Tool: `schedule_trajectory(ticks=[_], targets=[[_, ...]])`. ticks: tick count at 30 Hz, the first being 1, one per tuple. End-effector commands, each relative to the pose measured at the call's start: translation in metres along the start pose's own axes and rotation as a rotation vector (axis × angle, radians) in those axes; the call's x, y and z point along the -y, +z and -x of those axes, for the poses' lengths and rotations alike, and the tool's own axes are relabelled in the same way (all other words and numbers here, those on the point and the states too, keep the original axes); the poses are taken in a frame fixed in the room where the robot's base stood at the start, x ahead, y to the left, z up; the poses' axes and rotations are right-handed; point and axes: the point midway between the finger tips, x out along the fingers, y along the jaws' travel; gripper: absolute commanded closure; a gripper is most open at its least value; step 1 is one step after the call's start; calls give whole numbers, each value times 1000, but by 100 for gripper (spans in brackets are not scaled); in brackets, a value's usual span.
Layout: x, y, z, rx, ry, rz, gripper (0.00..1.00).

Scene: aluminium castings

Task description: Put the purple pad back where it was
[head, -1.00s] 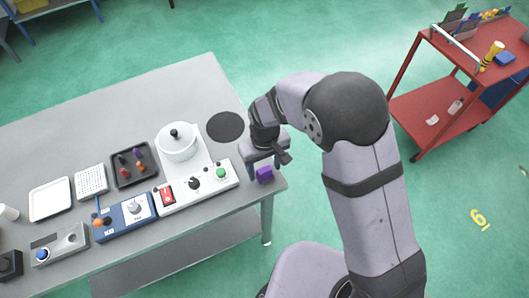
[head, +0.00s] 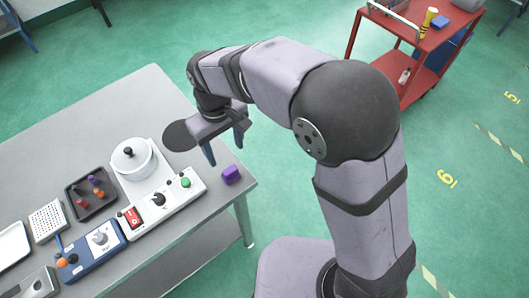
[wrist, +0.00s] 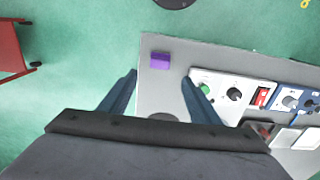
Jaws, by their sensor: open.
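The purple pad (head: 231,174) is a small block lying on the grey table near its right edge, to the right of the white control box with the green button. It also shows in the wrist view (wrist: 160,60), beyond my fingertips and between their lines. My gripper (head: 224,146) is open and empty, raised above the table by the dark round disc (head: 180,135). In the wrist view my gripper (wrist: 158,80) has its two blue fingers wide apart, with nothing between them. The pad is clear of both fingers.
The white control box (head: 165,200) stands left of the pad, with a white lidded pot (head: 133,160) behind it. A dark tray (head: 90,192) with small coloured pieces and a blue box (head: 92,243) are further left. A red cart (head: 445,40) stands apart.

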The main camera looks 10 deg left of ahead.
Motion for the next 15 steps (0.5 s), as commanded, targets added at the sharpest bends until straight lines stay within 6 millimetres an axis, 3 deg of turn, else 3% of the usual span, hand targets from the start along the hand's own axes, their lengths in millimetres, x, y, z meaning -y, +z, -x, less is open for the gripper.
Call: schedule_trajectory(ticks=[4, 8, 11, 15], targets=[[-16, 9, 0, -1, 0, -40, 43], [-55, 37, 1, -1, 0, -145, 43], [-92, 74, 0, -1, 0, -267, 43], [-134, 140, -6, -3, 0, -455, 43]])
